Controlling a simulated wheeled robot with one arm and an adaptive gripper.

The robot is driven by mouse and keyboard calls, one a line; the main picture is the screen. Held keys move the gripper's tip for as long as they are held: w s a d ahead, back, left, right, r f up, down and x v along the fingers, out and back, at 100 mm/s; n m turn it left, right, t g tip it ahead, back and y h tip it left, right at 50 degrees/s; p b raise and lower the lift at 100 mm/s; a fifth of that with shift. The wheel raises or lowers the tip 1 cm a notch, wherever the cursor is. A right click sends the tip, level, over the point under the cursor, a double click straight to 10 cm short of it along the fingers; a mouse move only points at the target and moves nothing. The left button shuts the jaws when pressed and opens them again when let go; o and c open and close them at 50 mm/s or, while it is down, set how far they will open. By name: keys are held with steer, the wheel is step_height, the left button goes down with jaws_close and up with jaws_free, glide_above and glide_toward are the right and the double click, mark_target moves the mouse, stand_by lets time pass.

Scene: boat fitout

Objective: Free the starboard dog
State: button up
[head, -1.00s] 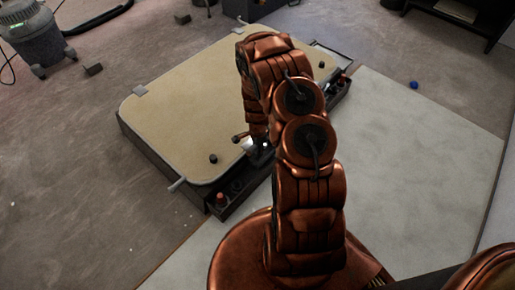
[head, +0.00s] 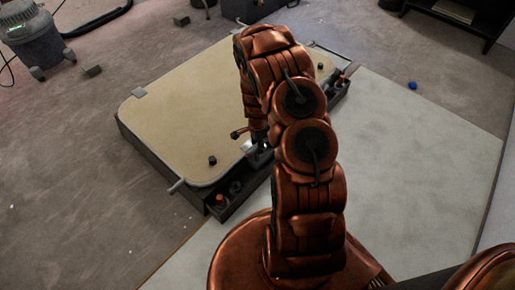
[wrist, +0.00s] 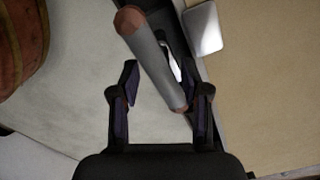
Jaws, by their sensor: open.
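The hatch lid (head: 185,110) is a tan panel lying in a dark low frame. A dog lever, a grey bar with a brown knob (head: 237,134), stands at its near edge beside my gripper (head: 262,155). In the wrist view, my gripper (wrist: 165,103) is open. The grey bar of the lever (wrist: 157,68) slants down between the fingers, its lower end close to the right finger. I cannot tell whether they touch. A pale metal plate (wrist: 203,28) lies on the lid beside the lever. My arm hides part of the near edge.
Another grey handle (head: 177,185) sticks out at the lid's near left corner. A dark tray (head: 222,205) with small red and dark parts runs along the near side. A grey vacuum (head: 35,40) stands at far left. The pale floor sheet (head: 420,150) at right is mostly clear.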

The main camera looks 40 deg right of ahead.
steer(key=shift+r, duration=4.35)
steer(key=shift+r, duration=0.1)
steer(key=s+a+r+n+p, duration=0.35)
steer(key=r+p, duration=0.25)
steer(key=r, duration=0.7)
steer(key=s+a+r+n+p, duration=0.25)
steer(key=a+r+p, duration=0.25)
steer(key=r, duration=0.7)
steer(key=s+a+r+n+p, duration=0.35)
steer(key=r+p, duration=0.25)
steer(key=r, duration=0.7)
steer(key=s+a+r+n+p, duration=0.3)
steer(key=s+r+p, duration=0.2)
steer(key=s+r, duration=0.2)
steer(key=s+a+r+n+g+p, duration=0.1)
steer(key=s+a+r+n+p, duration=0.2)
steer(key=s+r, duration=0.4)
steer(key=s+a+r+n+p, duration=0.3)
steer(key=s+r+p, duration=0.4)
steer(key=r, duration=0.5)
steer(key=shift+r+n+g+p, duration=0.2)
steer(key=shift+n+g+p, duration=0.2)
steer(key=shift+n, duration=0.35)
steer(key=shift+o, duration=0.3)
steer(key=shift+a, duration=0.1)
